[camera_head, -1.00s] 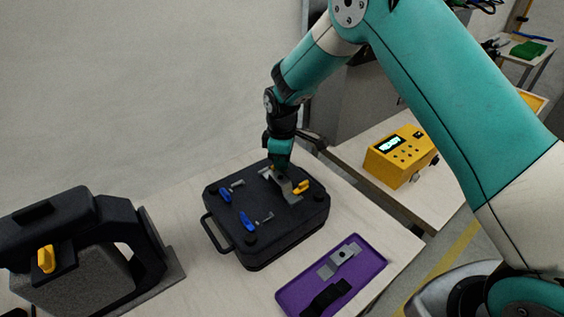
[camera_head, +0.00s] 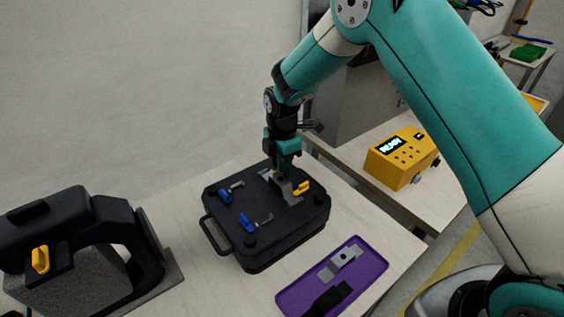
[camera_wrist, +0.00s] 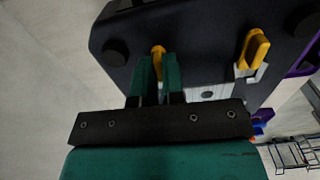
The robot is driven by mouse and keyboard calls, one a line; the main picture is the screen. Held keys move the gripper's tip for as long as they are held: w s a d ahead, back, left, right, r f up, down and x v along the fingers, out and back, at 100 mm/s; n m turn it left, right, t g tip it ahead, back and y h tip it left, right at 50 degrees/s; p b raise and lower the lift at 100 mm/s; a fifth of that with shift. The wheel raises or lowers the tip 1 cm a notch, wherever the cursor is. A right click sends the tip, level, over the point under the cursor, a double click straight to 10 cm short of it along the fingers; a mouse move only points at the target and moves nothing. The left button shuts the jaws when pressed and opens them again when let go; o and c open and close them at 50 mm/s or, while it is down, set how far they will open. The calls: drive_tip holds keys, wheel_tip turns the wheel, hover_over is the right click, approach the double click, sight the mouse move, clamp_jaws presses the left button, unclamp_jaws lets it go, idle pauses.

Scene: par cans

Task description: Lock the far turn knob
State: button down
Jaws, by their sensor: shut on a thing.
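The far turn knob is yellow; in the wrist view its end (camera_wrist: 158,49) shows between my fingertips, the rest hidden by them. My gripper (camera_wrist: 159,66) is shut on this knob, fingers pointing down at the black case's top. It also shows in the head view (camera_head: 279,176), where it covers most of the knob. A second yellow turn knob (camera_head: 301,188) stands free beside it, and also shows in the wrist view (camera_wrist: 252,48). A grey metal plate (camera_head: 290,194) lies between the two knobs. The far knob's exact angle is hard to tell.
The black case (camera_head: 290,235) has blue knobs (camera_head: 246,222) and small metal brackets on its top. A purple tray (camera_head: 365,279) with a grey plate lies in front. A black fixture (camera_head: 82,225) stands left. A yellow box (camera_head: 401,158) sits on the right bench.

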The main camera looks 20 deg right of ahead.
drive_tip(key=shift+n, duration=0.3)
idle(0.4)
drive_tip(key=c, duration=1.5)
unclamp_jaws()
wheel_tip(320, 180, up, 18)
drive_tip(key=b, duration=0.2)
drive_tip(key=shift+f, duration=0.25)
drive_tip(key=s+r+m+y, duration=0.1)
drive_tip(key=s+m, duration=0.6)
drive_tip(key=s, duration=0.9)
drive_tip(key=s+a+r+m+y, duration=0.1)
drive_tip(key=s+m, duration=0.7)
drive_tip(key=s, duration=0.8)
drive_tip(key=shift+s+r+y, duration=0.15)
drive_tip(key=shift+r+y, duration=0.4)
drive_tip(key=shift+y, duration=0.55)
